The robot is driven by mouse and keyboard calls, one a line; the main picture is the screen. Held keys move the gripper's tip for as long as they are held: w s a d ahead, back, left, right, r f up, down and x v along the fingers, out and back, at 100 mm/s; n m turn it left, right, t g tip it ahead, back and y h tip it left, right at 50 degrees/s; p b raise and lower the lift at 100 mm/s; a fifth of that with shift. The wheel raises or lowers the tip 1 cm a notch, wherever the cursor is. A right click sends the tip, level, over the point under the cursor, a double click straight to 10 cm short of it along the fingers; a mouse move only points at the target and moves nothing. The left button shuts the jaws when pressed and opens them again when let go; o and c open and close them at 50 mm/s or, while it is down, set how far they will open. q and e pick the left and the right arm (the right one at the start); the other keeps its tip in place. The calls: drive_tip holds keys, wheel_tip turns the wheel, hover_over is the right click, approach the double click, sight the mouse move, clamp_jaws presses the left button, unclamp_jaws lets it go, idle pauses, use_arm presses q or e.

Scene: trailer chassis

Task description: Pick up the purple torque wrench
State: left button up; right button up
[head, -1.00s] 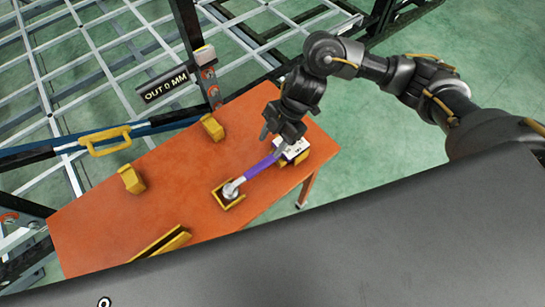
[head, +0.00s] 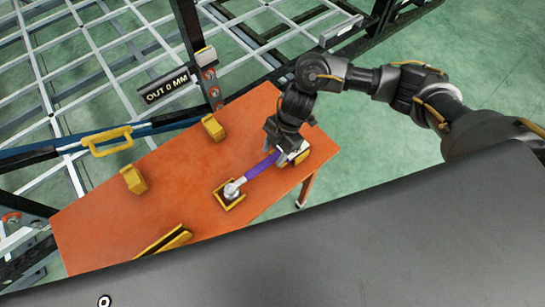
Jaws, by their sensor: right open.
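The purple torque wrench (head: 262,166) lies on the orange table (head: 180,175). Its silver head (head: 232,189) sits in a yellow square holder (head: 224,201) and its other end is at a white and yellow block (head: 297,154). My right gripper (head: 272,151) is open at the upper right end of the purple handle, pointing down. It hides part of the handle's end and of the block. I cannot tell whether the fingers touch the handle or stand around it. My left gripper is not in view.
Yellow blocks (head: 213,128) and (head: 133,179) stand along the table's far side. A yellow piece (head: 166,240) lies near the front edge. A display reading "OUT 0 MM" (head: 166,85) and a steel frame stand behind the table. The table's middle is clear.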

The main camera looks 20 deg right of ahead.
sight(271, 158)
drive_tip(key=p+x, duration=0.1)
drive_tip(key=x, duration=0.3)
drive_tip(key=shift+f, duration=0.2)
drive_tip(key=shift+w, duration=0.1)
clamp_jaws()
drive_tip(key=shift+r, duration=0.1)
